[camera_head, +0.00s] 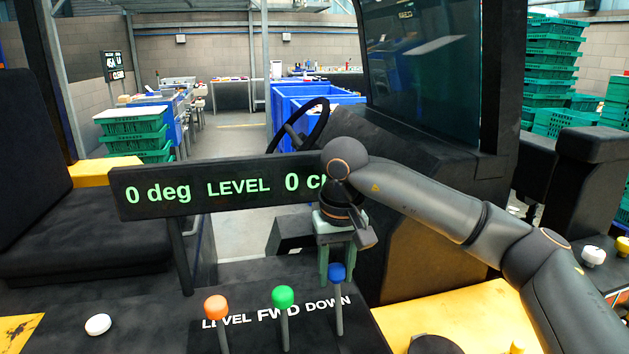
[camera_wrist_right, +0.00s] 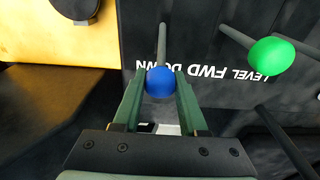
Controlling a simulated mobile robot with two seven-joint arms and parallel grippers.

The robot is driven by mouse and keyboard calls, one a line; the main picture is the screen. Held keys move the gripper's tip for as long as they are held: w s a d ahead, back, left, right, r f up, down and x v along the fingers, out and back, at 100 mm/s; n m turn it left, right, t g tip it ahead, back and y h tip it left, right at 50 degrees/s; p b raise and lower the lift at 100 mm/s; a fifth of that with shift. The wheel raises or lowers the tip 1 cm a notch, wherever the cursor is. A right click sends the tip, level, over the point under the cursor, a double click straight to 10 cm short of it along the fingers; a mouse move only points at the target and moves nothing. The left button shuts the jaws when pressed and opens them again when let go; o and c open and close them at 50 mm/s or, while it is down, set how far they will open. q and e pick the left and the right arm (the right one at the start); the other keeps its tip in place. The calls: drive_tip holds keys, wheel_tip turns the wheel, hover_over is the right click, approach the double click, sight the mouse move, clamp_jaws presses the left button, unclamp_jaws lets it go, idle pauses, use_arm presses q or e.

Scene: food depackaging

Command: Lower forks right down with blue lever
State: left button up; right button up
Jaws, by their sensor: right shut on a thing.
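The blue lever (camera_head: 337,272) stands on the black console, beside the printed word DOWN. It is a round blue knob on a grey stem. The forks cannot be made out. My left gripper is not in view.
A green lever (camera_head: 283,297) and an orange lever (camera_head: 215,308) stand left of the blue one; the green knob (camera_wrist_right: 272,55) also shows in the right wrist view. A steering wheel (camera_head: 302,125) is behind the display. A white knob (camera_head: 98,324) sits at the left.

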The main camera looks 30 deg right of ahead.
drive_tip(key=shift+r, duration=0.15)
drive_tip(key=shift+s+a+r+b, duration=0.1)
drive_tip(key=shift+s+a+b, duration=0.15)
drive_tip(key=shift+s, duration=0.95)
drive_tip(key=shift+s+a+r+b, duration=0.15)
drive_tip(key=shift+s+a, duration=0.2)
drive_tip(key=shift+s, duration=0.85)
drive_tip(key=o, duration=1)
drive_tip(key=shift+c, duration=0.2)
wheel_tip(320, 180, up, 8)
drive_tip(key=p, duration=0.6)
drive_tip(key=shift+s, duration=0.4)
drive_tip(key=shift+a, duration=0.1)
